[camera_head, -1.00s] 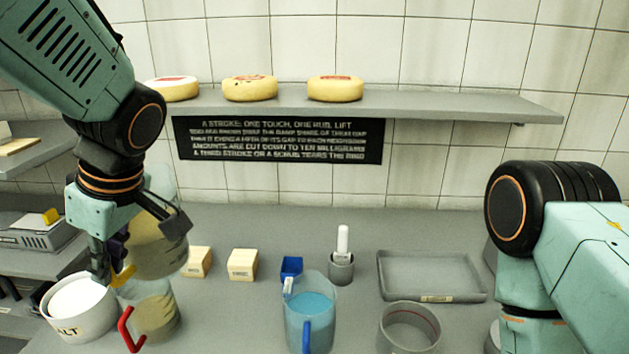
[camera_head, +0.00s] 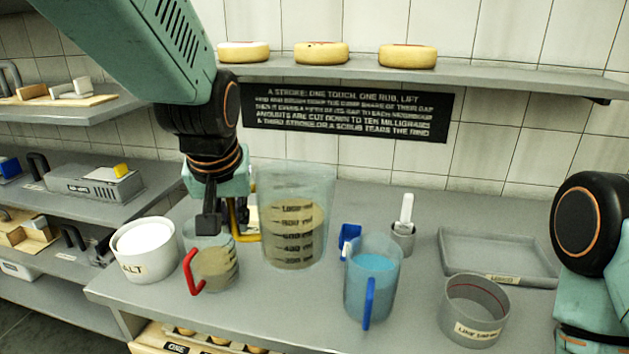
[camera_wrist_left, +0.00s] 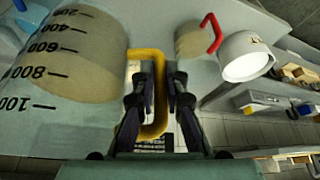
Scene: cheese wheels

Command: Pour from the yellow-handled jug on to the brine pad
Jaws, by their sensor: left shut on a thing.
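The yellow-handled jug (camera_head: 291,232) is a large clear measuring jug, partly filled with a tan liquid. In the head view it stands upright right of the red-handled jug (camera_head: 214,265). My left gripper (camera_head: 222,218) is at its left side, and the left wrist view shows the fingers (camera_wrist_left: 158,88) shut around the yellow handle (camera_wrist_left: 150,55). The jug also fills the left of the wrist view (camera_wrist_left: 65,60). I cannot tell whether its base touches the bench. I cannot make out the brine pad; the small cream blocks seen earlier are hidden behind the jug. My right gripper is out of view.
A blue-handled jug (camera_head: 372,290) of blue liquid, a blue scoop (camera_head: 346,240), a grey cup (camera_head: 403,240), a ring (camera_head: 476,322) and a grey tray (camera_head: 497,282) lie to the right. A salt pot (camera_head: 143,262) is left. A wall shelf (camera_head: 480,73) holds cheese wheels.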

